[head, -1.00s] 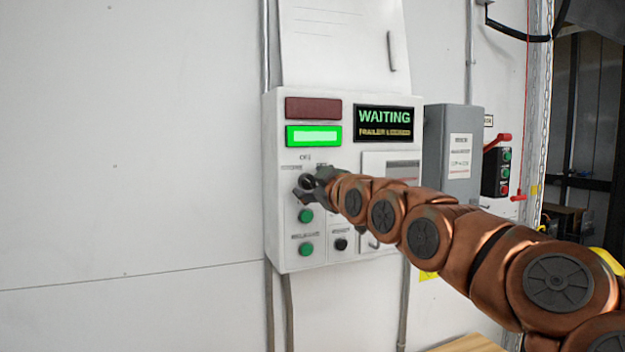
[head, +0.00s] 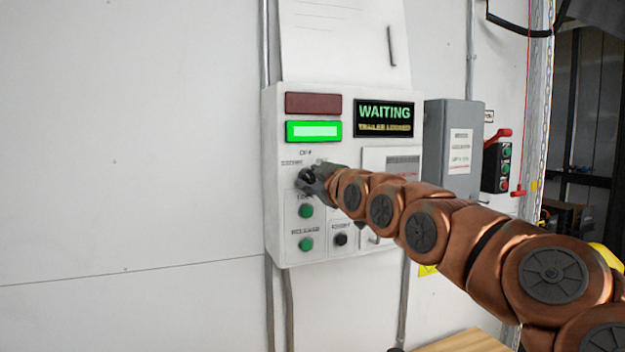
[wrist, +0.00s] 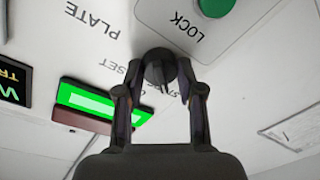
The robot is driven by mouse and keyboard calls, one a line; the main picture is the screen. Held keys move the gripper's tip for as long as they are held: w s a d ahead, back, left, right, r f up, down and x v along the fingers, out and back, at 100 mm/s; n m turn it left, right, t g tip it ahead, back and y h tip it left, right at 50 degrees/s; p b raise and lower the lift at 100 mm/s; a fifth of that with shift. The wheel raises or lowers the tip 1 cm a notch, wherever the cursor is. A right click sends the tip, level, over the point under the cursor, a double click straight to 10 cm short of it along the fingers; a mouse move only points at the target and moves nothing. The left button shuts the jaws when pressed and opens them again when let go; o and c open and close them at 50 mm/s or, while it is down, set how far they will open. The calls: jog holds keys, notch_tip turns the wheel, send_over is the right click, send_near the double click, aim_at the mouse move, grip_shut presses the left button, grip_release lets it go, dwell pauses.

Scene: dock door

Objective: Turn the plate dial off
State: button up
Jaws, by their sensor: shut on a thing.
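The plate dial (wrist: 160,68) is a dark round knob on the white control panel (head: 380,240), below the "OFF" label in the head view. In the wrist view the panel appears upside down, with the words "PLATE" and "LOCK" near the dial. My gripper (head: 304,183) reaches the panel from the right. In the wrist view its two fingers (wrist: 162,88) sit on either side of the dial, shut on it. In the head view my gripper covers most of the dial, and its exact pointing direction cannot be told.
A green lamp (head: 314,131) is lit below a dark red one (head: 313,103). A display (head: 384,118) reads "WAITING". Green buttons (head: 306,211) and a black button (head: 340,239) lie close below my gripper. A grey box (head: 453,150) stands right of the panel. The wall at left is clear.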

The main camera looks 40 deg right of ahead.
jog(key=shift+f+b, duration=0.1)
jog(key=shift+b, duration=0.2)
jog(key=shift+f+m+b, duration=0.15)
jog(key=shift+m+b, duration=0.45)
jog(key=shift+b, duration=0.1)
jog(key=m+b, duration=0.2)
jog(key=b, duration=0.1)
jog(key=shift+f, duration=0.1)
jog(key=m+b, duration=0.3)
jog(key=m, duration=0.1)
jog(key=shift+m+b, duration=0.3)
jog(key=shift+r+m+t+b, duration=0.3)
jog(key=shift+m+b, duration=0.4)
jog(key=shift+m, duration=0.3)
jog(key=shift+h, duration=0.4)
jog(key=o, duration=1.2)
jog(key=shift+c, duration=0.2)
